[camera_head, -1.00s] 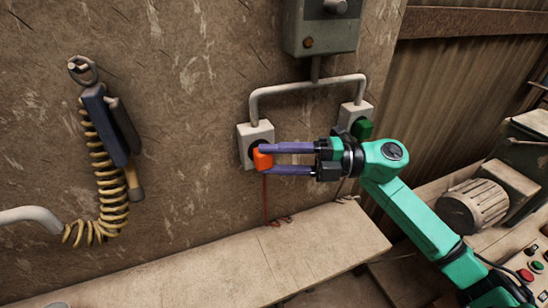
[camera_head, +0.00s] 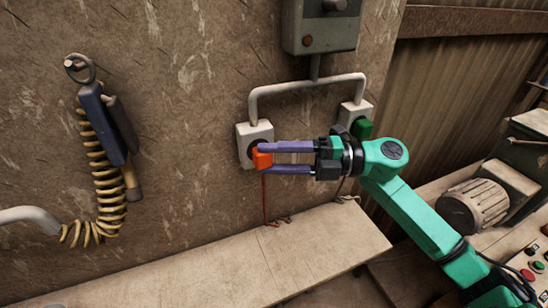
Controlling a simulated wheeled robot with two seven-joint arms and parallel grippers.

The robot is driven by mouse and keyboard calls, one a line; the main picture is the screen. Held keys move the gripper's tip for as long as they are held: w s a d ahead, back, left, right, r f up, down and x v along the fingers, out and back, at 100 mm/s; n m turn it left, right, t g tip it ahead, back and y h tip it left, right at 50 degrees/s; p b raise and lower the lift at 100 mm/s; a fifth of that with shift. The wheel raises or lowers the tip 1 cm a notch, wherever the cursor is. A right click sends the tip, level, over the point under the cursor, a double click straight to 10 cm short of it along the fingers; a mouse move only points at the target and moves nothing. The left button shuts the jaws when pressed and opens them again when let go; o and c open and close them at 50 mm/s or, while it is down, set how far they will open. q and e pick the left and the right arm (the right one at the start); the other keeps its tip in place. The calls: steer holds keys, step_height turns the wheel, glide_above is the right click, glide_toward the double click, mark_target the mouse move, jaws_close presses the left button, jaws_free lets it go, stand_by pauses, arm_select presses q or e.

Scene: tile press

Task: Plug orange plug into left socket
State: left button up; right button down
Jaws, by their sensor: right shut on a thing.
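The orange plug (camera_head: 262,158) is at the front of the left socket (camera_head: 255,133), a white box on the wall. It overlaps the socket's dark round opening; I cannot tell how deep it sits. A red cord hangs from the plug. My right gripper (camera_head: 268,158) comes in from the right, with its purple fingers shut on the orange plug. The right socket (camera_head: 354,112) is on the wall further right, with a green plug (camera_head: 362,129) at its front. My left gripper is not in view.
A grey switch box (camera_head: 320,30) is above the sockets, joined to them by a white pipe (camera_head: 305,86). A wooden bench (camera_head: 230,262) runs below. A tool with a coiled yellow hose (camera_head: 105,180) hangs at left. A machine with a motor (camera_head: 475,205) stands at right.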

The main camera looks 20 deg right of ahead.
steer(key=shift+w, duration=0.45)
stand_by(0.9)
steer(key=shift+s+f, duration=0.1)
steer(key=shift+s, duration=0.25)
steer(key=shift+b, duration=0.45)
stand_by(0.3)
steer(key=shift+w, duration=0.3)
stand_by(0.4)
